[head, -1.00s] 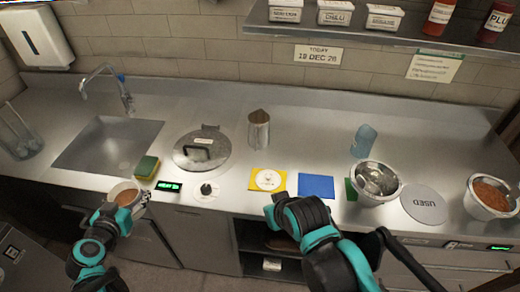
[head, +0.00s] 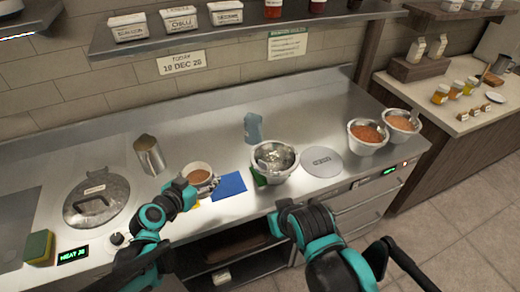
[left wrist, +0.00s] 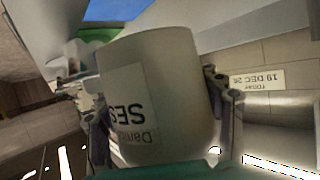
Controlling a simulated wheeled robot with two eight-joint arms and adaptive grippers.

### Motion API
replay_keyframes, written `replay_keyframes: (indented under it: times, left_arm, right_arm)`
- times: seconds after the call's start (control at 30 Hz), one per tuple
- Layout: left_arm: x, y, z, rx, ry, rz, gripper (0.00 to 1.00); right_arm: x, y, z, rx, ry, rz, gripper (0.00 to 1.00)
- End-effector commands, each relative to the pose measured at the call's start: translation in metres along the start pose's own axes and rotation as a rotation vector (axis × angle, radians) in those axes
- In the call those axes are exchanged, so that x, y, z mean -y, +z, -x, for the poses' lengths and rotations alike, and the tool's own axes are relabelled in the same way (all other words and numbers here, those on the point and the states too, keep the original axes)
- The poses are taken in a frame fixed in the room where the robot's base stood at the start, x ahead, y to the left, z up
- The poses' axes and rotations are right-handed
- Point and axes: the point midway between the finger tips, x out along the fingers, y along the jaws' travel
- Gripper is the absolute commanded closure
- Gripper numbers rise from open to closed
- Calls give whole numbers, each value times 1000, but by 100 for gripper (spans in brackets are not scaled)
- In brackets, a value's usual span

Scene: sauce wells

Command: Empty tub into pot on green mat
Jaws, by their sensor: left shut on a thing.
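My left gripper (head: 196,184) is shut on a white tub (head: 198,175) with brown contents. It holds the tub above the counter, by the yellow mat (head: 193,204) and left of the pot. In the left wrist view the tub (left wrist: 155,95) fills the middle between my two fingers, its label upside down and partly cut off. The shiny metal pot (head: 263,176) stands on the green mat (head: 257,174), which is mostly hidden under it. The pot's inside looks bright, with no clear contents.
A blue mat (head: 229,186) lies between tub and pot. A blue cup-like thing (head: 253,128) stands behind the pot. A grey USED disc (head: 322,162) and two filled bowls (head: 366,148) (head: 402,128) are to the right. A metal jug (head: 149,155) and lidded pan (head: 95,202) stand left.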

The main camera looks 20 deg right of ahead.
Motion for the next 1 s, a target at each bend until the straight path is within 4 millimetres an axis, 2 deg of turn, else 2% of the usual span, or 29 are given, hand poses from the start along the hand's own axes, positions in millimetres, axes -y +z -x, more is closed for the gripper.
replay_keyframes:
  times: [0.03,0.2,0.3,0.4,0.6,0.83,1.0]
  left_arm:
    - [-24,-7,-13,-4,47,-18,84]
    - [-92,-24,-44,-12,172,-67,84]
    - [-122,-30,-54,-15,225,-87,84]
    - [-143,-34,-60,-18,260,-101,84]
    - [-158,-36,-64,-19,284,-110,84]
    - [-156,-37,-63,-17,283,-109,84]
    - [-150,-45,-56,14,285,-109,84]
  right_arm:
    - [0,0,0,0,0,0,100]
    - [0,0,0,0,0,0,100]
    - [0,0,-1,0,0,0,100]
    - [0,0,-1,0,0,0,100]
    - [0,0,-1,0,0,0,100]
    - [0,0,0,0,0,0,100]
    - [0,-9,13,0,0,0,100]
